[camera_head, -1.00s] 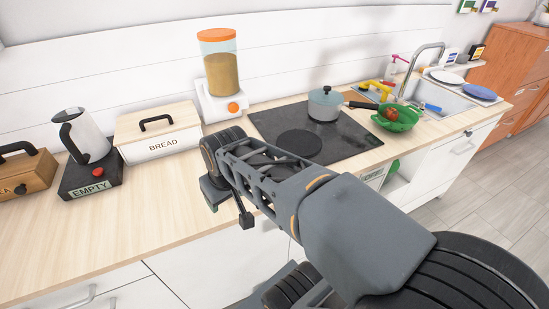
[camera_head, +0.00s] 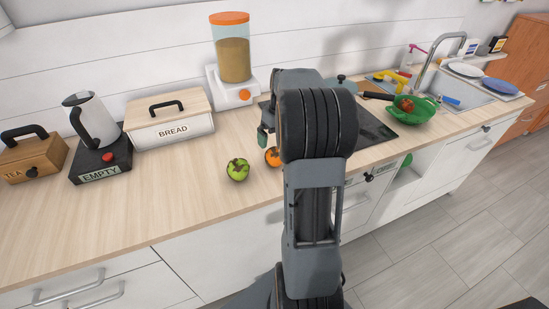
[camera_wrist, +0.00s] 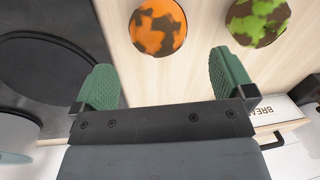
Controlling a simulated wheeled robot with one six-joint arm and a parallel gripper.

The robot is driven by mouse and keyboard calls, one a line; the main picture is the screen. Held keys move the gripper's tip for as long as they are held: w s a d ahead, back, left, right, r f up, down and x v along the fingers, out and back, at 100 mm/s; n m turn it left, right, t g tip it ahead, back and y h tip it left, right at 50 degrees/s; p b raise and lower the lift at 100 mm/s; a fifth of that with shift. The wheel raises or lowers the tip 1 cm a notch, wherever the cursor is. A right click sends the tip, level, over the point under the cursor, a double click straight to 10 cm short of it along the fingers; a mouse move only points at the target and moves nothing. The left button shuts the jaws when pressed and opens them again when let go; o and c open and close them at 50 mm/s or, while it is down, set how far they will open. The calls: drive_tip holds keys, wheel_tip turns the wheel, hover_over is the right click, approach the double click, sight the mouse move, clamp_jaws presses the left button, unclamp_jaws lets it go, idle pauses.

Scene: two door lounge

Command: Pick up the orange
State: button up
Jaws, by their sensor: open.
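The orange (camera_head: 273,157) lies on the wooden counter, partly hidden behind my arm in the head view. It is orange with dark brown patches, and it shows whole in the wrist view (camera_wrist: 158,27), beyond the fingertips and between their lines. My gripper (camera_wrist: 167,75) is open with two green pads and nothing between them. In the head view only a bit of my gripper (camera_head: 264,136) shows beside my arm, near the orange.
A green, brown-patched round fruit (camera_head: 238,169) lies left of the orange. A bread box (camera_head: 172,130), a kettle (camera_head: 92,122) and a dispenser (camera_head: 232,62) stand behind. The black cooktop (camera_head: 372,128) is to the right. The front left counter is clear.

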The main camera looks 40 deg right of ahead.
sight(274, 156)
drive_tip(key=shift+a+f+p, duration=0.1)
drive_tip(key=shift+a+f, duration=0.05)
drive_tip(key=shift+f, duration=1.2)
drive_tip(key=shift+a+f+p, duration=0.1)
drive_tip(key=shift+a+f, duration=0.1)
drive_tip(key=shift+f, duration=1.1)
drive_tip(key=shift+a+f+p, duration=0.1)
drive_tip(key=shift+a+f, duration=0.05)
drive_tip(key=shift+f, duration=1.2)
drive_tip(key=c, duration=1.1)
